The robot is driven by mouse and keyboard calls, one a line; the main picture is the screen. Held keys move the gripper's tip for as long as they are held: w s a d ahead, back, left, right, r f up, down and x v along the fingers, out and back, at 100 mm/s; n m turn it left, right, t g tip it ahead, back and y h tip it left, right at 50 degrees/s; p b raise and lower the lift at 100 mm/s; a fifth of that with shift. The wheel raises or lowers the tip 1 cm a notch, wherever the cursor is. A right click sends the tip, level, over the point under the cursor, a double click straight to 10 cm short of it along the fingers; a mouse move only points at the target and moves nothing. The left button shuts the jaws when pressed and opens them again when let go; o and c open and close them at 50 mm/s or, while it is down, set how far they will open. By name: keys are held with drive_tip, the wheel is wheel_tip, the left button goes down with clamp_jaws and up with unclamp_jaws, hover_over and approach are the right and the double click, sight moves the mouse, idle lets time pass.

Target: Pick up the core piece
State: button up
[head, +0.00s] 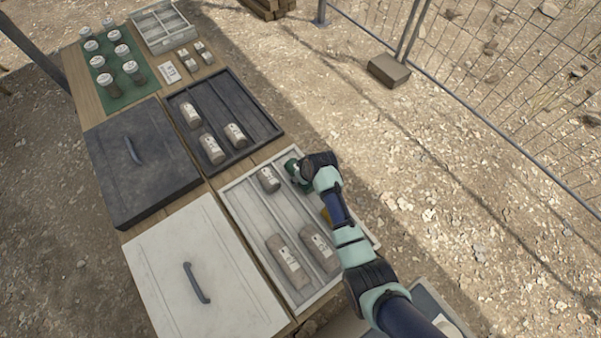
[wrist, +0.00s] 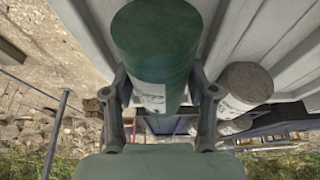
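A green core piece (wrist: 158,45) with a white label band lies between the two fingers of my gripper (wrist: 160,88) in the wrist view. The fingers flank it closely; whether both press on it is unclear. In the head view the green piece (head: 292,168) shows only partly beside my gripper (head: 299,176), over the far right of the white tray (head: 243,208). A grey-brown core piece (head: 269,179) lies in that tray, just left of my gripper; it also shows in the wrist view (wrist: 246,82). Two longer brown pieces (head: 288,261) (head: 320,247) lie nearer in the tray.
A black tray (head: 240,104) holds several pieces. A dark lid (head: 135,172) and a white lid (head: 215,270) lie to the left. White-capped jars (head: 131,68) stand on a green mat. Open ground lies right.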

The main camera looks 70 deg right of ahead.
drive_tip(key=shift+r, duration=0.1)
clamp_jaws()
